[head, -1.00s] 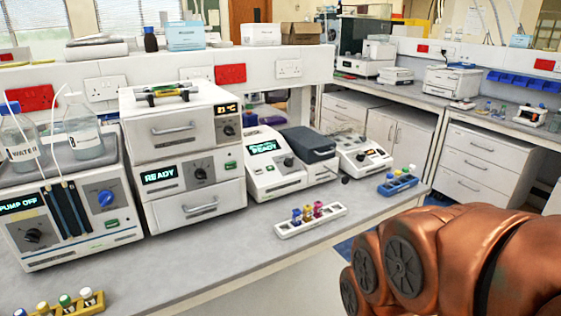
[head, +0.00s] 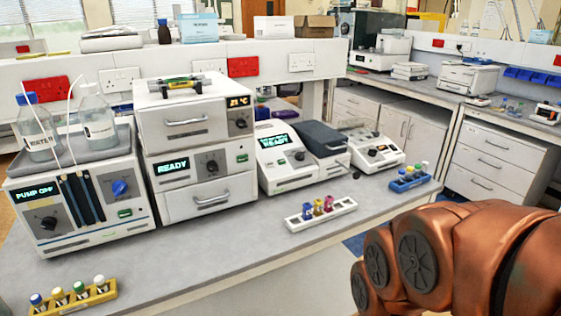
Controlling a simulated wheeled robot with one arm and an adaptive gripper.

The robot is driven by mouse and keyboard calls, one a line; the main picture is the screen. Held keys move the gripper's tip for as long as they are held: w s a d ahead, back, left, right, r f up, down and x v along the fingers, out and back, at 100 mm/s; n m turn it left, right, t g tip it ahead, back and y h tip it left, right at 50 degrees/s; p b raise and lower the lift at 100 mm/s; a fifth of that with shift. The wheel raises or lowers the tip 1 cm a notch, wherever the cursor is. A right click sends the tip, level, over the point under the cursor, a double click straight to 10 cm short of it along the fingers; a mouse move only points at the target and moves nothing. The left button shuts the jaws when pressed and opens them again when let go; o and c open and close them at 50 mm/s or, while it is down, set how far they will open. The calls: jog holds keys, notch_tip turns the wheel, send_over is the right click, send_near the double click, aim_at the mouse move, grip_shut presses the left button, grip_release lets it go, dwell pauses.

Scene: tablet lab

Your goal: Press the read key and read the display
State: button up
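An instrument with a dark grey lid (head: 318,139) stands mid-bench, and its lit display (head: 275,142) shows two green lines, the lower one reading READY and the upper too small to read. A round knob (head: 300,156) is beside that display. I cannot make out a key labelled read. Left of it, a stacked white unit has a display (head: 173,167) reading READY, a knob (head: 212,166) and a small green key (head: 243,158). The pump unit at far left has a display (head: 37,192) reading PUMP OFF and a green key (head: 125,213). My gripper is out of view; only my copper-coloured arm shows at lower right.
On the bench (head: 215,238) are a yellow rack (head: 86,299) of vials at front left, a white rack (head: 320,214) with coloured vials, and a blue rack (head: 409,182) at the right. Two bottles stand on the pump unit. The front bench between the racks is clear.

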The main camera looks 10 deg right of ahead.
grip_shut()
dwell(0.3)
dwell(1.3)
